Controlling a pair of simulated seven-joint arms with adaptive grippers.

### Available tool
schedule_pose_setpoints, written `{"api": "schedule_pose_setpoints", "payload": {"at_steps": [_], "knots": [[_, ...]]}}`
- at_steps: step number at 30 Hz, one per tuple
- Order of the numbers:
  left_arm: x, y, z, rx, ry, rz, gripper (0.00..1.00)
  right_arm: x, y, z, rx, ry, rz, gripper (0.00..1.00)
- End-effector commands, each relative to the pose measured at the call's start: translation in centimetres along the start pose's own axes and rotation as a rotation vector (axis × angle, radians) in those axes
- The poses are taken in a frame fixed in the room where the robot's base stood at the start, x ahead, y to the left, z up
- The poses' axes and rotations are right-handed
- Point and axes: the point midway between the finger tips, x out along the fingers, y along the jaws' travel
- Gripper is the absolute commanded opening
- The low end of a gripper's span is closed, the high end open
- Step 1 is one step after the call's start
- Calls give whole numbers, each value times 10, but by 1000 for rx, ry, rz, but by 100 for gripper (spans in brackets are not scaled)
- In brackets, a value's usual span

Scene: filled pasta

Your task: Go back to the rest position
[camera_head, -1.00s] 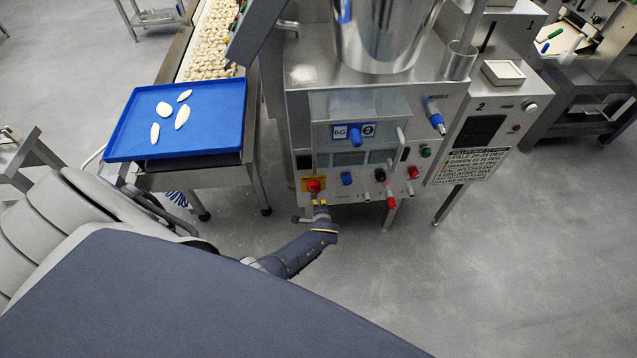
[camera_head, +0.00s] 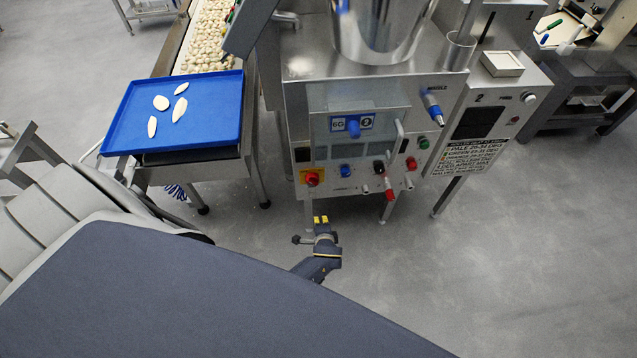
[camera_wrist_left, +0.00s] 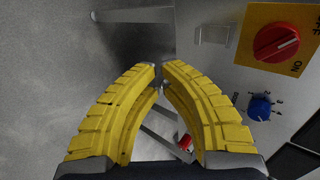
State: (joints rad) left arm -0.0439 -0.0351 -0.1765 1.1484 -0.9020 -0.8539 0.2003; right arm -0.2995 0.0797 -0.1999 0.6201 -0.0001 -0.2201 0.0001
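My left gripper (camera_head: 320,219) hangs in the head view just below the front panel of the steel machine (camera_head: 300,90), apart from it. In the left wrist view its yellow fingers (camera_wrist_left: 160,66) curve together, with their tips meeting and nothing held between them. The red rotary switch (camera_head: 312,178) on its yellow plate is above the gripper in the head view. The switch also shows at the upper right of the left wrist view (camera_wrist_left: 276,43), clear of the fingers. My right gripper is not in view.
A blue tray (camera_head: 222,140) with several pale dough pieces stands at the left, beside a conveyor of filled pasta (camera_head: 208,40). The panel carries several knobs, including a blue one (camera_head: 345,171). Open grey floor (camera_head: 480,270) lies below and right of the machine.

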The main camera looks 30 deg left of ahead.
Motion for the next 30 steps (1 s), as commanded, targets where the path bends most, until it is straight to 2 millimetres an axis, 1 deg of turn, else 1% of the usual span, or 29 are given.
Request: {"api": "schedule_pose_setpoints", "payload": {"at_steps": [1, 6, 12, 15, 17, 20, 21, 23, 24, 26, 27, 29, 30], "knots": [[-6, 5, 0, -1, 1, 1, 0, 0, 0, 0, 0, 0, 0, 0], [-19, 15, 0, 0, 1, 0, 0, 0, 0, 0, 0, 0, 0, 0], [-26, 20, 0, 1, 0, 0, 0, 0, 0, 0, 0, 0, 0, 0], [-27, 23, -5, -1, 20, 9, 0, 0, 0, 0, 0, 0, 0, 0], [-27, 34, -10, -25, 48, 46, 0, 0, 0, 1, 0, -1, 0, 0], [-27, 77, -15, -90, 101, 164, 0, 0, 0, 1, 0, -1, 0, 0], [-28, 100, -13, -123, 118, 222, 0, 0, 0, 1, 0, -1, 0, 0], [-31, 136, -4, -174, 135, 312, 0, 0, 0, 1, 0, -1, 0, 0], [-35, 161, 3, -214, 141, 371, 0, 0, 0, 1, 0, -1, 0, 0], [-42, 197, 19, -271, 141, 451, 0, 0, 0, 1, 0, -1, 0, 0], [-48, 219, 31, -312, 134, 501, 0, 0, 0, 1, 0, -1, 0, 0], [-57, 250, 51, -372, 117, 568, 0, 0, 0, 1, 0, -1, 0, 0], [-64, 270, 67, -411, 100, 608, 0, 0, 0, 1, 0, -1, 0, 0]]}}
